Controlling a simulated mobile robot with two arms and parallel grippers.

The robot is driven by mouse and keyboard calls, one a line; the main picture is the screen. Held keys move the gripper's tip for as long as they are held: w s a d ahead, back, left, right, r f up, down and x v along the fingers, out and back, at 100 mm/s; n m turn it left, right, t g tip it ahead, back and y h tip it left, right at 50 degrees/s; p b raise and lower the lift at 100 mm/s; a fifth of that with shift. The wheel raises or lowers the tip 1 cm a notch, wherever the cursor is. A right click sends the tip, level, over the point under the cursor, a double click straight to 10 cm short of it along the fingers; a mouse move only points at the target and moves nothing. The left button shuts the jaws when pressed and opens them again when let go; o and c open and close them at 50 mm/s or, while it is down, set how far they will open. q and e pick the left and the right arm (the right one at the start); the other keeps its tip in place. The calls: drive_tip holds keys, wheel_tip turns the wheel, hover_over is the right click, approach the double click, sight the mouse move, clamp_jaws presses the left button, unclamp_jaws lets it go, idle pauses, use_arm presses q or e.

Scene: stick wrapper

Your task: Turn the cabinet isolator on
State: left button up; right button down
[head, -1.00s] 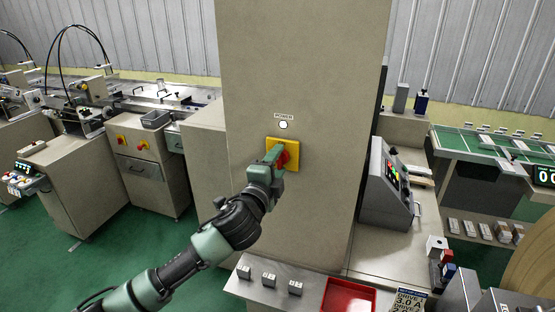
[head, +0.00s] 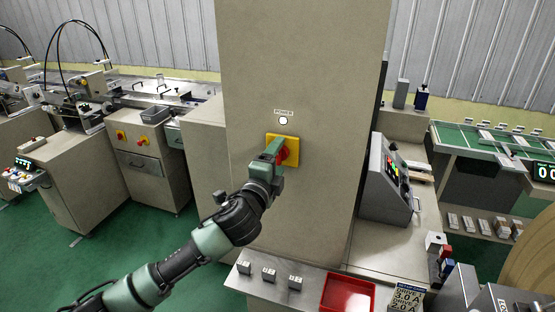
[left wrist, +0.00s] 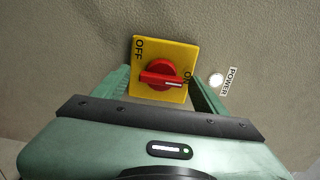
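The isolator is a yellow plate (head: 294,143) with a red knob (head: 284,154) on the front of the tall beige cabinet (head: 305,60). In the left wrist view the red knob (left wrist: 160,76) lies with its white mark toward the word ON; OFF is printed at the plate's upper left corner. My left gripper (head: 272,152) is in front of the knob and partly covers it. The left wrist view shows its green fingers (left wrist: 163,88) apart, one on each side of the knob, not closed on it. My right gripper is out of view.
A round white lamp (head: 283,121) sits above the plate under a POWER label (head: 283,113). A sloped control panel (head: 386,182) stands to the right. A ledge below holds a red tray (head: 348,294) and small white blocks (head: 268,274).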

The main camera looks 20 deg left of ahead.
use_arm(q)
drive_tip(key=shift+s+f, duration=0.1)
drive_tip(key=shift+s, duration=0.2)
drive_tip(key=s+b, duration=0.3)
drive_tip(key=s, duration=0.4)
drive_tip(key=shift+a, duration=0.15)
drive_tip(key=shift+s, duration=0.15)
